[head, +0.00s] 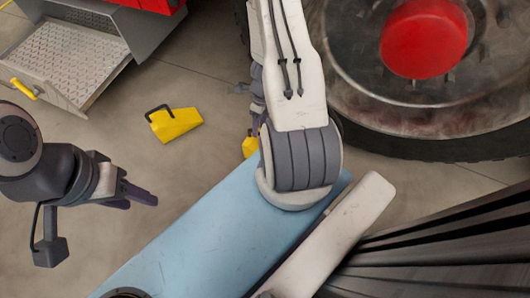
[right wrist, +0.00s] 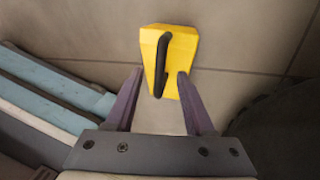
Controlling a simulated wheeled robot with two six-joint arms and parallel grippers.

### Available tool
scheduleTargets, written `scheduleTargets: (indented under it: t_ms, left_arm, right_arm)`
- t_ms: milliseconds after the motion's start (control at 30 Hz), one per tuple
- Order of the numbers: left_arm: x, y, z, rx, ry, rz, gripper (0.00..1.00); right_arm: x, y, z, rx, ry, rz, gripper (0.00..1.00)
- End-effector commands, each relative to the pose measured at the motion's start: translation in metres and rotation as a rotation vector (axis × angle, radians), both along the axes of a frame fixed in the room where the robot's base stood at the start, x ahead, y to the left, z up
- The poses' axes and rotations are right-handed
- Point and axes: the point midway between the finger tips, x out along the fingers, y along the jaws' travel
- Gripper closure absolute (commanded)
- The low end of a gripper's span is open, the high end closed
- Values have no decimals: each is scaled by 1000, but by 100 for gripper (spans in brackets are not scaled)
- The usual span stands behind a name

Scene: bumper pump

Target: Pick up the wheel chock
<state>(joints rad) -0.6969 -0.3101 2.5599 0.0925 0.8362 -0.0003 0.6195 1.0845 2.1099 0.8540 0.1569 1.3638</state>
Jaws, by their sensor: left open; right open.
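A yellow wheel chock (head: 175,124) with a black handle lies on the floor left of centre in the head view. A second yellow piece (head: 250,147) shows beside my right arm, which hides most of it. In the right wrist view, a yellow chock with a black handle (right wrist: 184,50) lies on the floor just ahead of my right gripper (right wrist: 159,74). Its narrower near end is between the open fingertips, with nothing gripped. I cannot tell for sure which yellow piece this is. My left gripper (head: 142,196) is open and empty, below and left of the fully visible chock.
A large wheel with a red hub (head: 424,38) and dark tyre stands at the upper right. A grey metal step with a tread plate (head: 62,58) and yellow handle is at the upper left. The floor (head: 200,80) around the fully visible chock is clear.

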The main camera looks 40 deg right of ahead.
Motion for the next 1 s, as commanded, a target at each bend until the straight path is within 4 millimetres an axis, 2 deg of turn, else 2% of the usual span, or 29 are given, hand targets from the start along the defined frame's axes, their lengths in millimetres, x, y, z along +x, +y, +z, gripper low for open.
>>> scheduleTargets:
  t_ms: [33,233,367,600,733,767,1000]
  left_arm:
    - [0,0,-14,0,0,0,50]
    - [0,0,-42,0,0,0,50]
    - [0,0,-48,0,0,0,50]
    - [0,0,-46,0,0,0,50]
    - [0,0,-46,0,0,0,50]
    - [0,0,-46,0,0,0,50]
    - [0,0,-46,0,0,0,50]
  right_arm:
    - [0,1,-13,0,0,0,46]
    - [-1,6,-37,1,1,0,46]
    - [-1,8,-42,0,0,0,46]
    - [-1,8,-39,0,0,0,46]
    - [-1,8,-39,1,0,0,96]
    - [-1,8,-39,0,0,0,100]
    - [-1,8,-39,0,0,0,100]
